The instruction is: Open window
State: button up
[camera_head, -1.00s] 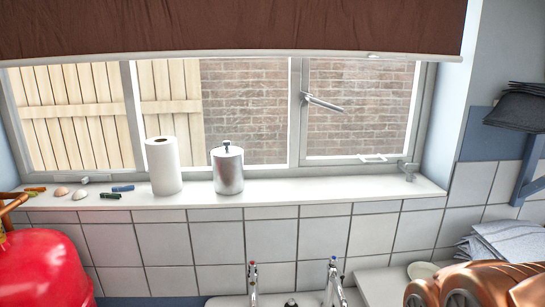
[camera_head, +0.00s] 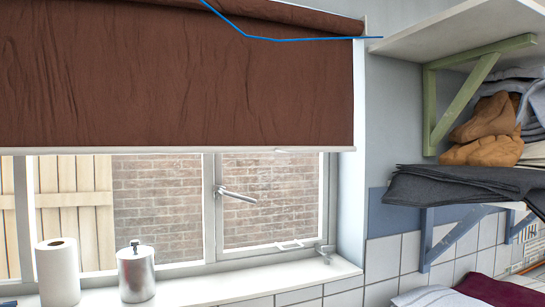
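The window (camera_head: 212,215) has a pale grey frame and several panes and fills the lower left of the head view. Its right-hand casement pane (camera_head: 268,190) appears shut in its frame. A metal lever handle (camera_head: 237,195) on that casement's left side slants down to the right. A small white window fitting (camera_head: 290,245) sits on the casement's bottom rail, and a metal catch (camera_head: 325,252) is at its lower right corner. My gripper is not in view.
A brown blind (camera_head: 180,90) covers the window's top. A paper roll (camera_head: 57,272) and metal canister (camera_head: 136,273) stand on the sill (camera_head: 225,287), which is clear below the casement. Shelves at right hold dark folded cloth (camera_head: 455,185) and brown cloth (camera_head: 485,135).

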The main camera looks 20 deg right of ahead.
aim_at(295, 244)
jog(key=u, duration=2.4)
jog(key=k, duration=1.15)
jog(key=z, duration=1.35)
jog(key=i, duration=0.5)
jog(key=z, duration=0.05)
